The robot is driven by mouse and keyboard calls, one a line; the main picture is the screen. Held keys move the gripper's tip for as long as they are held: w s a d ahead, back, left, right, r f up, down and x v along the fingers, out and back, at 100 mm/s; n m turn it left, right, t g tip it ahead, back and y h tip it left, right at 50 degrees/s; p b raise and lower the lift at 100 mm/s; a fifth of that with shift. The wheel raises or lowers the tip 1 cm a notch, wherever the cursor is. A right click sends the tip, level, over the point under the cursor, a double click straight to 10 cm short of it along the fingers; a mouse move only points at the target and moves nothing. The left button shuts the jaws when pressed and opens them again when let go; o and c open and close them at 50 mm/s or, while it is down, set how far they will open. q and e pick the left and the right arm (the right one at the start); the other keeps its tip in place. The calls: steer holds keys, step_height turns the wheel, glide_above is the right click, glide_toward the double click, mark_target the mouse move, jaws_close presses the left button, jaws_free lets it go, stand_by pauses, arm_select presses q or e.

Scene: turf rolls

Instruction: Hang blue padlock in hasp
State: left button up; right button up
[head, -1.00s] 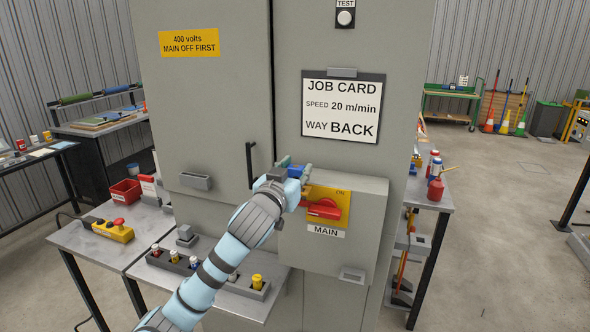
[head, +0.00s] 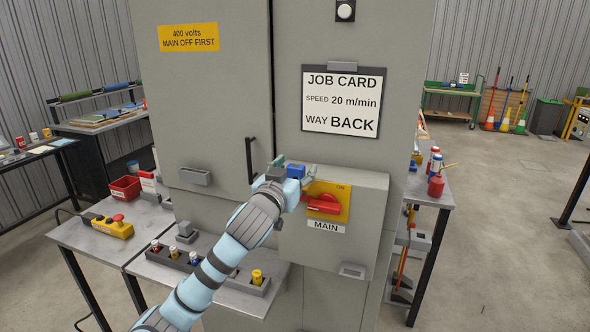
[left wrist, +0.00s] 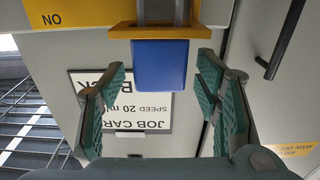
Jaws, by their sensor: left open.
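The blue padlock (head: 295,171) is at the upper left of the red switch handle (head: 323,204) on the grey cabinet. In the left wrist view, which is upside down, the padlock's blue body (left wrist: 160,66) shows with its grey shackle (left wrist: 161,14) at the yellow hasp tab (left wrist: 160,32). The shackle appears to pass through the tab. My left gripper (head: 293,167) is open around the padlock. In the wrist view its green fingers (left wrist: 163,85) stand apart on both sides of the body, with visible gaps. My right gripper is not in view.
The yellow switch plate (head: 340,190) sits on a box (head: 360,235) that juts from the cabinet. A black door handle (head: 251,160) is to the left of my gripper. A shelf with padlocks or plugs (head: 225,290) lies below my arm.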

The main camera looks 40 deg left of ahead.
arm_select(q)
steer(key=v, duration=0.7)
